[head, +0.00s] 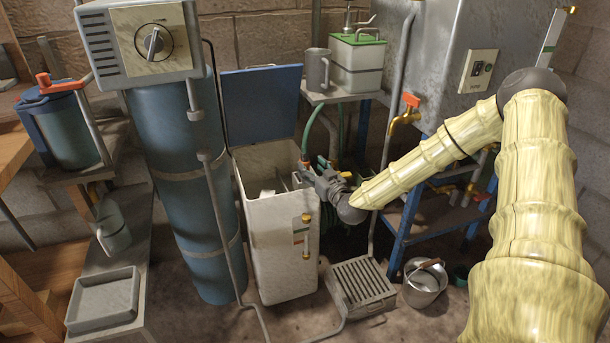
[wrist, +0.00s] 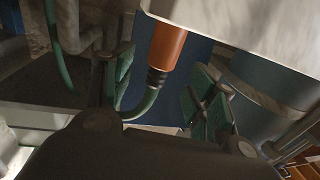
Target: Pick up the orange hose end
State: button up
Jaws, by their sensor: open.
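The orange hose end (wrist: 167,47) hangs in the upper middle of the wrist view, with a dark ribbed collar and a green hose (wrist: 143,106) curving from it. My gripper (wrist: 164,92) is open, with green-padded fingers on either side of the hose. The orange part lies beyond the fingertips in that picture, and I cannot tell whether either finger touches the hose. In the head view my gripper (head: 307,173) is above the right rim of the white bin, and only a small orange bit of the hose end (head: 305,163) shows there.
The white bin (head: 276,236) stands with its blue lid (head: 262,104) raised. A tall blue cylinder (head: 190,185) is to its left. A blue stand (head: 408,218) with a grey tank (head: 462,62) is to the right. A slatted step (head: 360,283) and a bucket (head: 424,283) are on the floor.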

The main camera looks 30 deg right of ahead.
aim_at(308, 163)
jog(key=w, duration=0.2)
jog(key=w+b, duration=0.1)
jog(key=w, duration=0.2)
jog(key=shift+d+f, duration=0.15)
jog(key=shift+d, duration=0.05)
jog(key=shift+w, duration=0.2)
grip_shut()
